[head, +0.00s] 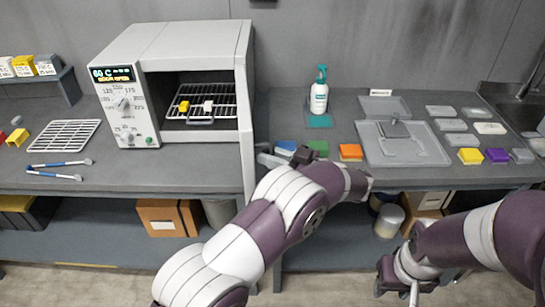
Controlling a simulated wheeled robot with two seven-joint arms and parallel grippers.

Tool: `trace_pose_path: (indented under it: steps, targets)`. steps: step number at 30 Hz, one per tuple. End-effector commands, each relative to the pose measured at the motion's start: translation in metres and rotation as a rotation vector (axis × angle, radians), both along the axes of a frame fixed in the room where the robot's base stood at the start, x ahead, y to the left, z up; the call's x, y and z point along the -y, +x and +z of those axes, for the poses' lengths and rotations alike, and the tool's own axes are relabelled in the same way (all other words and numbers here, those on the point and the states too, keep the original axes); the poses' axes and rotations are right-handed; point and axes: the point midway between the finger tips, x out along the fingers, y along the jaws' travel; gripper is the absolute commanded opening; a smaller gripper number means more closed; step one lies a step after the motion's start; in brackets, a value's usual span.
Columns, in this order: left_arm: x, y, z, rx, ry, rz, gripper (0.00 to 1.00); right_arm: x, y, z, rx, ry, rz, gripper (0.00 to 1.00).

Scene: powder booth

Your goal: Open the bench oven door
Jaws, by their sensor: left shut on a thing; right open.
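The bench oven (185,42) stands on the left bench with its front open. Its door (246,110) is swung out toward me on the right side and shows nearly edge-on. Inside, a wire rack (220,92) holds a yellow piece and a white piece. My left arm reaches up from the bottom middle. My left gripper (282,157), partly hidden behind my arm, is shut on the door handle (267,159) at the door's outer side. My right gripper (400,284) is open and empty, low in front of the bench.
A wire rack (64,136) and blue-grey tongs (58,167) lie left of the oven. A spray bottle (319,95), an orange block (350,152) and a grey tray (400,150) are on the bench to the right. A cardboard box (168,218) is on the lower shelf.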

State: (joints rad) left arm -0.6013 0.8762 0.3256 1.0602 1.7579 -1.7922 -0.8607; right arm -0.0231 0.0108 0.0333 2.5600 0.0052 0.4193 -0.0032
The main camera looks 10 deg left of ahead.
Motion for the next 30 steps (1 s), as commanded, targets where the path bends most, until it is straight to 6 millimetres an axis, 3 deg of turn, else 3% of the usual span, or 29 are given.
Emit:
trace_pose_path:
  steps: [7,8,9,20,23,30]
  targets:
    - [0.0,0.001,0.003,0.006,-0.001,0.0,0.0,0.0,0.0,0.0,0.0,0.0,0.0,0.43]
    - [0.0,0.001,0.003,0.006,-0.001,0.0,0.26,0.0,0.0,0.001,0.0,0.0,0.0,0.43]
    - [0.0,0.001,0.003,0.006,-0.001,0.0,0.35,0.0,0.0,0.001,0.0,0.0,0.0,0.43]
    - [0.005,-0.001,0.0,0.004,-0.001,-0.002,0.35,0.0,0.0,-0.002,0.0,0.0,0.0,0.43]
    - [0.017,-0.005,-0.002,0.004,-0.001,-0.003,0.35,0.0,0.0,-0.008,0.0,0.0,0.0,0.43]
    - [0.075,-0.023,-0.004,0.006,-0.003,-0.004,0.35,0.0,0.0,-0.026,0.0,0.0,0.0,0.43]
